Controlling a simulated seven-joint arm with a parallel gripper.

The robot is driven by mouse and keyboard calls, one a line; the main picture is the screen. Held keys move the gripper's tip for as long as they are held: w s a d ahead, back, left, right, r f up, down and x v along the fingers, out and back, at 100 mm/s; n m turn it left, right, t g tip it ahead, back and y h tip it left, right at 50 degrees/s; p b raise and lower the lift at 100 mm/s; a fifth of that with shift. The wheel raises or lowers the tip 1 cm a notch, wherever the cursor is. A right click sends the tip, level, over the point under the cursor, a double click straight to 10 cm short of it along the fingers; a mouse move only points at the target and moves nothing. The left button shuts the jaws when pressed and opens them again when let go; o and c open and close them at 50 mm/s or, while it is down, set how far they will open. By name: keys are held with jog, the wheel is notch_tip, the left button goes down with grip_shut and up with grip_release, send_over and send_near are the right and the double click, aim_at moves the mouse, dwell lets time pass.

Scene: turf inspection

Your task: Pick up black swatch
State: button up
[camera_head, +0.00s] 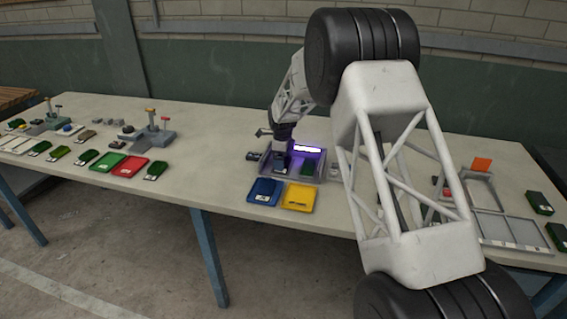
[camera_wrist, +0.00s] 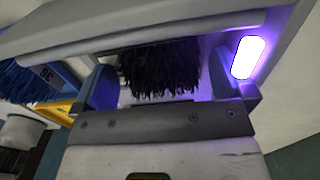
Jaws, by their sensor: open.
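The black swatch (camera_wrist: 160,68) is a dark, bristly tuft in the wrist view, under a grey frame lit purple. My gripper (camera_wrist: 161,84) has one finger on each side of it, with the swatch between them. The fingers look apart, and I cannot tell whether they touch the swatch. In the head view my gripper (camera_head: 283,150) is down at the left part of a purple-lit grey inspection tray (camera_head: 319,176). There the black swatch cannot be clearly told from the dark gripper.
A bright lamp (camera_wrist: 249,57) is close to the right finger. A blue tray (camera_head: 264,191) and a yellow tray (camera_head: 298,197) lie in front of the inspection tray. Green (camera_head: 109,163) and red (camera_head: 130,166) trays lie left. A grey partitioned tray (camera_head: 510,229) is at right.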

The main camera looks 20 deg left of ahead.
jog(key=shift+c, duration=0.5)
jog(key=c, duration=0.8)
jog(key=shift+c, duration=0.2)
jog(key=shift+r, duration=0.1)
jog(key=shift+r, duration=0.65)
notch_tip(320, 180, up, 2)
jog(key=shift+r, duration=0.1)
jog(key=s+d, duration=0.2)
jog(key=s, duration=0.2)
jog(key=s+d+r, duration=0.1)
jog(key=s+d, duration=0.1)
jog(key=s, duration=0.3)
jog(key=s+d, duration=0.3)
jog(key=s, duration=0.2)
jog(key=shift+s+r, duration=0.2)
